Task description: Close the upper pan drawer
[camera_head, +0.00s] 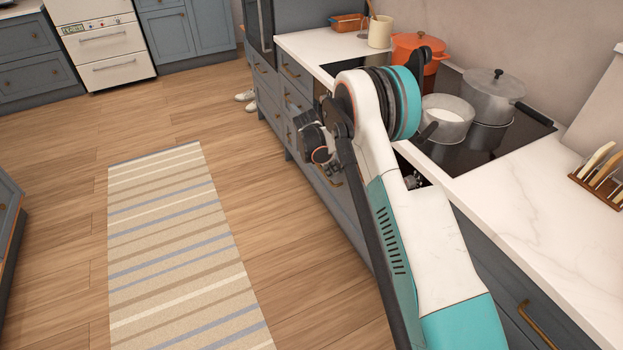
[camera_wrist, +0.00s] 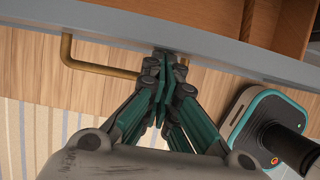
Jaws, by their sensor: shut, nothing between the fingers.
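The upper pan drawer shows in the wrist view as a blue-grey front (camera_wrist: 215,50) with a brass bar handle (camera_wrist: 95,69) on its outer face. Its brown wooden inside (camera_wrist: 270,25) shows beyond the front's top edge, so it stands at least partly open. My gripper (camera_wrist: 165,62) is shut and empty, its fingertips at the outer face of the front, by the right end of the handle. I cannot tell if they touch it. In the head view my arm hides most of the drawer, and how far it is out cannot be told.
Above the drawers is a black hob with a grey pan (camera_head: 443,127), a lidded pot (camera_head: 493,100) and an orange pot (camera_head: 412,47). A white counter (camera_head: 500,185) runs beside it. A striped rug (camera_head: 180,250) lies on the clear wooden floor at left.

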